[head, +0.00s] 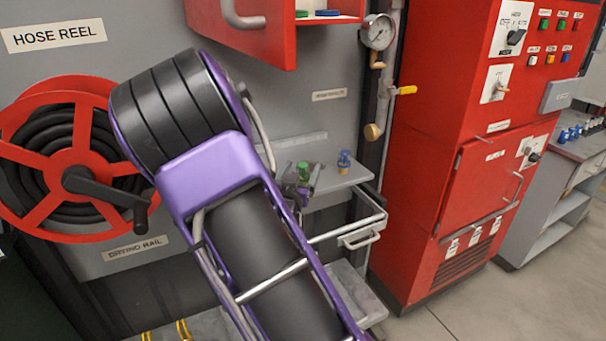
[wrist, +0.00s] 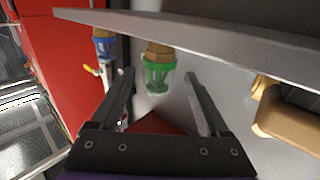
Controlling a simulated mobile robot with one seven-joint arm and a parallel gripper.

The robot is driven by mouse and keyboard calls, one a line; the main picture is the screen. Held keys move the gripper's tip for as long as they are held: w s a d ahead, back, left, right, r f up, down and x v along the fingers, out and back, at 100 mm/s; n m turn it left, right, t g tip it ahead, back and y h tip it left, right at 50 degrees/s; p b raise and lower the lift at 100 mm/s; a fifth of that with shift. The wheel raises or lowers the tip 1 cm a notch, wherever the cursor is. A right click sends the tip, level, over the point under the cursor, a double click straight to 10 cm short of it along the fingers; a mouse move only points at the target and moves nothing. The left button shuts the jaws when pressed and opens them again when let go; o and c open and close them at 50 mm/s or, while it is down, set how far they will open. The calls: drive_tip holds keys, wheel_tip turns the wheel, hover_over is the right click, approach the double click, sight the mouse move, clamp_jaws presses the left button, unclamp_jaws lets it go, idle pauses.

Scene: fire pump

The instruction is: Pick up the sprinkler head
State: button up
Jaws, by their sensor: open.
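A green sprinkler head (head: 303,171) with a brass base stands on the grey shelf (head: 345,177) below the red cabinet. In the wrist view, which looks upside down, the green sprinkler head (wrist: 158,73) shows between my fingertips. A blue sprinkler head (head: 344,161) stands to its right in the head view; it also shows in the wrist view (wrist: 103,46), outside my left-hand finger. My gripper (wrist: 159,76) is open and empty, with a finger on each side of the green head. I cannot tell whether they touch it. In the head view my arm hides most of the gripper.
An open drawer (head: 350,230) juts out below the shelf. A red hose reel (head: 75,165) is at the left, a red cabinet (head: 470,160) at the right. A brass piece (wrist: 285,115) lies right of my fingers.

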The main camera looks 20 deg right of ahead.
sight(306, 163)
drive_tip(key=shift+x, duration=2)
drive_tip(key=shift+s+d+f, duration=0.1)
clamp_jaws()
